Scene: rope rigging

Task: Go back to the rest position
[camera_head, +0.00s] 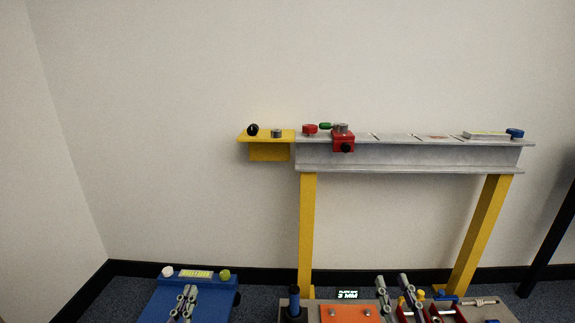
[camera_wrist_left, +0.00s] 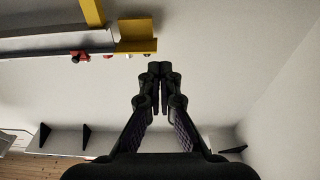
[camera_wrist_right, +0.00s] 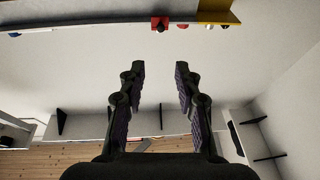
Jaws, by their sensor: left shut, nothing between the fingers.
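My left gripper (camera_head: 185,301) is low in the head view, in front of a blue surface. In the left wrist view (camera_wrist_left: 160,72) its fingertips meet with nothing between them. My right gripper (camera_head: 396,286) is farther right at the bottom of the head view. In the right wrist view (camera_wrist_right: 160,70) its fingers stand apart with an empty gap between them. Both grippers appear in front of the low work surfaces, clear of the raised beam. Most of both arms is out of view.
A grey beam (camera_head: 420,156) on yellow legs (camera_head: 307,235) stands by the wall. A red clamp block (camera_head: 343,142) and small parts sit on it; a yellow bracket (camera_head: 267,152) is at its left end. Below are a blue bench (camera_head: 160,302) and an orange plate (camera_head: 350,314).

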